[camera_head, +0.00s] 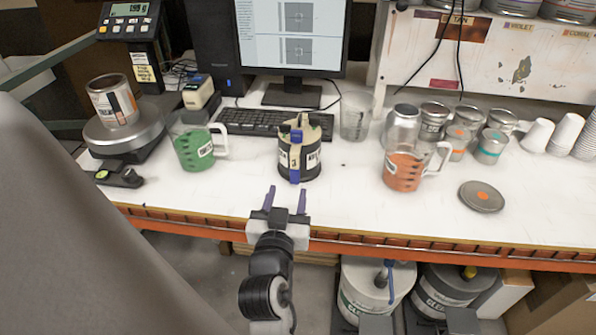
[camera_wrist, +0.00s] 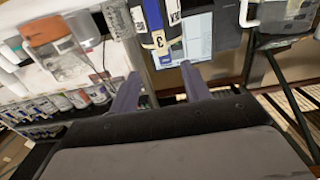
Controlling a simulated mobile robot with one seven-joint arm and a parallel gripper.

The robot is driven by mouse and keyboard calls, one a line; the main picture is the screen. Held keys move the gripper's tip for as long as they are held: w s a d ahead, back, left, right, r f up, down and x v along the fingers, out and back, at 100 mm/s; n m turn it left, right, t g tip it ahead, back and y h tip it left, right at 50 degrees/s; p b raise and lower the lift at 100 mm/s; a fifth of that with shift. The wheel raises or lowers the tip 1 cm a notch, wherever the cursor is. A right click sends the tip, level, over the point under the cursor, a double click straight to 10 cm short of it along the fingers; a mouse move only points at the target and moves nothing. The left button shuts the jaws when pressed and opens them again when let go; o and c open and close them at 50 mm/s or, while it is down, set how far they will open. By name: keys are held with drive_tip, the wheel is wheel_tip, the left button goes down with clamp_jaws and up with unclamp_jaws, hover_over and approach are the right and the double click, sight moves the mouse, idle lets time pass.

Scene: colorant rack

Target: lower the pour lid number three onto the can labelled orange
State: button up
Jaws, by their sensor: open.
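A cream pour lid marked 3 (camera_head: 303,133) with blue clips sits on a dark can with white labels (camera_head: 312,163) in the middle of the table. The can's lettering is too small to read. The lid's number tag (camera_wrist: 163,39) also shows upside down near the top of the wrist view. My gripper (camera_head: 286,197) is open and empty at the table's front edge, in front of this can and apart from it. Its two purple fingers (camera_wrist: 161,84) also show in the wrist view. I cannot read the word orange on any can.
A jug of orange liquid (camera_head: 402,172) and a round lid with an orange dot (camera_head: 481,196) stand to the right. A jug of green liquid (camera_head: 194,150) and a scale (camera_head: 118,140) are at left. A keyboard (camera_head: 262,121) lies behind. The front middle is clear.

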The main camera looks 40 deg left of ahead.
sight(294, 160)
drive_tip(key=b+x, duration=0.4)
drive_tip(key=x, duration=0.8)
drive_tip(key=shift+s+r, duration=0.1)
drive_tip(key=shift+r, duration=0.1)
drive_tip(key=shift+x, duration=0.8)
drive_tip(key=shift+f, duration=0.15)
drive_tip(key=shift+s, duration=0.1)
clamp_jaws()
drive_tip(key=shift+r+p, duration=0.4)
drive_tip(key=shift+r, duration=0.15)
